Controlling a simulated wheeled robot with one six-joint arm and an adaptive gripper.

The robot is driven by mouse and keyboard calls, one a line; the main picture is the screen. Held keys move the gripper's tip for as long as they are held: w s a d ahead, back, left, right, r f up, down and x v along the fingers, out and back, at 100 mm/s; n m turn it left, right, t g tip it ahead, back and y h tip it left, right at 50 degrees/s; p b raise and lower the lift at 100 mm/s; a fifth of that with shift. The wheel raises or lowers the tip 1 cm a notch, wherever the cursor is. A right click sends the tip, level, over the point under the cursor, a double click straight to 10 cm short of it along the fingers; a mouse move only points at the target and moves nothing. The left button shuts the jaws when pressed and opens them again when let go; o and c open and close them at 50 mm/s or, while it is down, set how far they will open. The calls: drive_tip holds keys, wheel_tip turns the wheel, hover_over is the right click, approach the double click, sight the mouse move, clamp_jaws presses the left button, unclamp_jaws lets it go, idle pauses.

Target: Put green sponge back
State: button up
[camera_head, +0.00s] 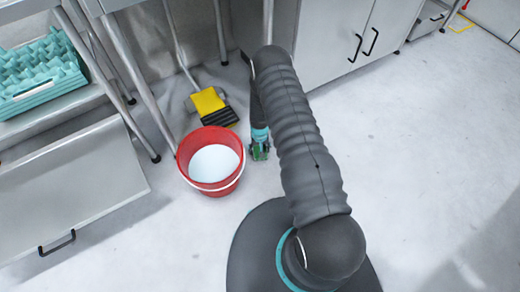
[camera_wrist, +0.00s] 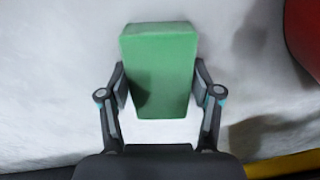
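A green sponge (camera_wrist: 160,65) is between the two fingers of my gripper (camera_wrist: 161,88) in the wrist view. The fingers press against its left and right sides, and pale floor shows behind it. In the head view my gripper (camera_head: 259,146) hangs low, just right of the red bucket (camera_head: 229,180). A small bit of green shows at its tip, but most of the sponge is hidden there. The bucket's red side also shows at the right edge of the wrist view (camera_wrist: 302,35).
The bucket holds a whitish content. A yellow and black mop head (camera_head: 210,104) lies behind it. A teal egg tray stack (camera_head: 42,75) sits on a shelf at the left, above an open drawer (camera_head: 70,180). Grey cabinets (camera_head: 335,45) stand at the back. The floor at right is clear.

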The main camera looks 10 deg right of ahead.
drive_tip(key=o, duration=0.4)
wheel_tip(320, 180, up, 31)
drive_tip(key=w+t, duration=0.1)
drive_tip(key=w, duration=0.1)
drive_tip(key=s+r+t, duration=0.1)
drive_tip(key=s+r, duration=0.2)
drive_tip(key=r, duration=0.6)
drive_tip(key=s+r+t, duration=0.1)
drive_tip(key=s+r, duration=0.2)
drive_tip(key=r, duration=0.5)
drive_tip(key=s+r+t, duration=0.1)
drive_tip(key=s+r, duration=1.2)
drive_tip(key=r, duration=0.1)
drive_tip(key=shift+n+t, duration=0.5)
drive_tip(key=shift+t, duration=0.3)
drive_tip(key=shift+s+d+r+p, duration=0.1)
drive_tip(key=shift+s+r, duration=0.5)
drive_tip(key=shift+s, duration=1.6)
drive_tip(key=shift+s+a+r+p, duration=0.15)
drive_tip(key=shift+s+r, duration=0.4)
drive_tip(key=shift+s, duration=1.65)
drive_tip(key=shift+s+d+r+p, duration=0.15)
drive_tip(key=shift+s+r, duration=0.45)
drive_tip(key=shift+s, duration=1.6)
